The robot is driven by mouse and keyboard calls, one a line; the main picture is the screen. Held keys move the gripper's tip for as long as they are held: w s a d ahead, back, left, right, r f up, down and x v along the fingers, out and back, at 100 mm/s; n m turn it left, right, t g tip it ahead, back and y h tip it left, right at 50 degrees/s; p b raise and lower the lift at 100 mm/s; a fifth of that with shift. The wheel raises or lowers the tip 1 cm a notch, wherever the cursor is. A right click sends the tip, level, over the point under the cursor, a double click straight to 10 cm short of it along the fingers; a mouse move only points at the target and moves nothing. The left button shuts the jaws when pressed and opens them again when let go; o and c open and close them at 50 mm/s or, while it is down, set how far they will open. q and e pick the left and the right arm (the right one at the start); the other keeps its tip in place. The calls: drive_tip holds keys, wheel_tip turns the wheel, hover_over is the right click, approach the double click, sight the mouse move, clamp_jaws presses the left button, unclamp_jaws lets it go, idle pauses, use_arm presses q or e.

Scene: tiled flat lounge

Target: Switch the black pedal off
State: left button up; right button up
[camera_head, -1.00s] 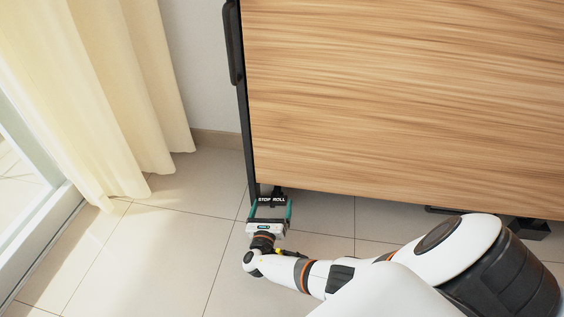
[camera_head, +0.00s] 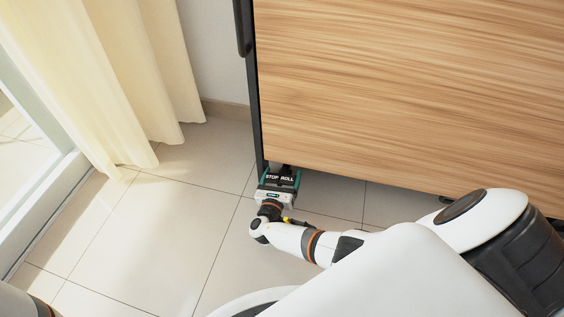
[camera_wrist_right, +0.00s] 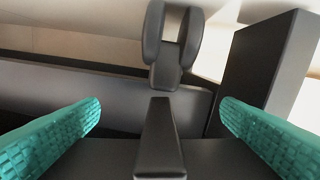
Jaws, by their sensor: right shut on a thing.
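The black pedal (camera_head: 280,179) is marked STOP and ROLL in white and sits low at the left foot of a wood-panelled piece. My right gripper (camera_head: 281,180) has its teal fingers on either side of the pedal and is shut on it. In the right wrist view, the teal fingers (camera_wrist_right: 160,130) stand at the left and right, with a wide dark plate of the pedal (camera_wrist_right: 95,160) across the bottom between them. A dark upright bar (camera_wrist_right: 160,135) rises in the middle. My left gripper is out of view.
The wooden panel (camera_head: 420,90) has a dark frame post (camera_head: 253,100) on its left. A dark caster (camera_wrist_right: 173,45) shows behind the pedal in the wrist view. A cream curtain (camera_head: 110,80) hangs at the left. The tiled floor (camera_head: 150,235) is clear between them.

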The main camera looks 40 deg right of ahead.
drive_tip(key=m+b, duration=0.1)
drive_tip(key=m, duration=0.3)
drive_tip(key=shift+m, duration=0.4)
drive_tip(key=o, duration=0.7)
